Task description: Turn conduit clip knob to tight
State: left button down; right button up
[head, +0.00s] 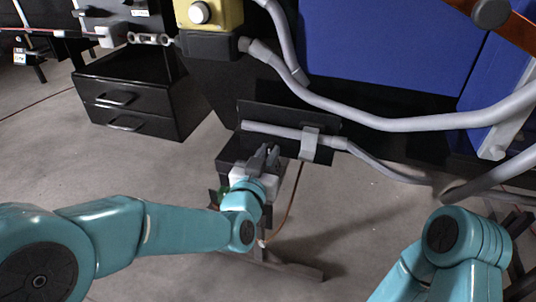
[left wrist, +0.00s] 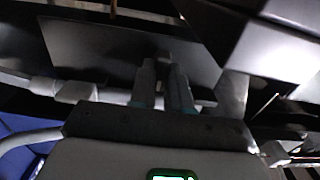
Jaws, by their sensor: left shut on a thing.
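A grey conduit (head: 275,131) runs across a black plate (head: 258,110) in the middle of the head view. A light grey clip (head: 310,143) sits around the conduit near the plate's right end. My left gripper (head: 266,152) is below the conduit, left of the clip, with its fingers close together. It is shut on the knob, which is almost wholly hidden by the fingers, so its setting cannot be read. In the left wrist view, the two fingers (left wrist: 162,84) reach toward the dark plate (left wrist: 100,52). My right gripper is out of view.
A thick grey pipe (head: 400,122) curves across the right, in front of a blue panel (head: 385,45). A black drawer cabinet (head: 135,95) stands at the left. A yellow box (head: 218,14) is above. Dark stand parts lie beneath the plate.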

pick_arm(q)
jog(key=shift+d+f+m, duration=0.1)
jog(key=shift+d+m, duration=0.05)
jog(key=shift+m, duration=4.35)
jog(key=shift+d+f+m, duration=0.1)
jog(key=shift+m, duration=4.4)
jog(key=c, duration=1.1)
grip_release()
jog(key=shift+s, duration=0.1)
